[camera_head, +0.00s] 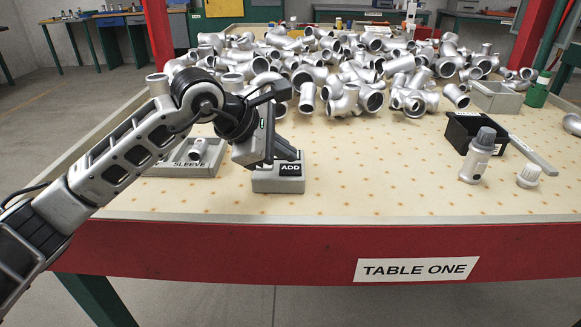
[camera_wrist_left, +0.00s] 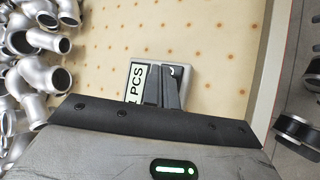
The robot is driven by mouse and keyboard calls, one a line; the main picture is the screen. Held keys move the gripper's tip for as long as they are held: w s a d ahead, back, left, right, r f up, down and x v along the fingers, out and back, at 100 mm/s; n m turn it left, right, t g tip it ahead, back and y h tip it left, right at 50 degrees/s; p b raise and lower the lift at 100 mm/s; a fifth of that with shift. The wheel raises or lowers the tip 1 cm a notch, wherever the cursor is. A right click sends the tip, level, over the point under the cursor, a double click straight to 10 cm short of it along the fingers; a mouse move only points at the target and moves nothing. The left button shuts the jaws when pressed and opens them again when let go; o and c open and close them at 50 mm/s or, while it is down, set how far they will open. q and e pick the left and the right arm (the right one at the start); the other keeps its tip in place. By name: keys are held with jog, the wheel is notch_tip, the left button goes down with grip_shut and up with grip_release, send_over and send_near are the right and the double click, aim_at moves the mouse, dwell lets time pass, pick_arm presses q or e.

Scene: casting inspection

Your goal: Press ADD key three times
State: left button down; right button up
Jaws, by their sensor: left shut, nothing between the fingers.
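The ADD key (camera_head: 291,169) is a dark key with white lettering on a small grey box (camera_head: 278,186) near the table's front edge. In the left wrist view the box shows a label or display (camera_wrist_left: 138,83) reading "1 PCS". My left gripper (camera_head: 288,154) is shut and empty, with its fingers right over the key. It also shows in the left wrist view (camera_wrist_left: 168,72), where the fingers cover part of the box top. I cannot tell whether the fingertips touch the key. My right gripper is not in view.
A grey tray marked SLEEVE (camera_head: 180,169) lies left of the box. A large heap of metal castings (camera_head: 350,70) fills the back of the table. The front middle is clear.

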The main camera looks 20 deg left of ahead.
aim_at(285, 170)
pick_arm(q)
jog(key=shift+f, duration=0.15)
dwell(0.4)
jog(key=shift+f+b, duration=0.3)
jog(key=shift+b, duration=0.15)
jog(key=shift+f+b, duration=0.4)
dwell(0.4)
jog(key=shift+r, duration=0.15)
dwell(0.3)
jog(key=shift+r+p, duration=0.45)
jog(key=shift+r, duration=0.2)
jog(key=shift+r, duration=0.1)
jog(key=shift+r+p, duration=1.7)
jog(key=shift+r, duration=0.75)
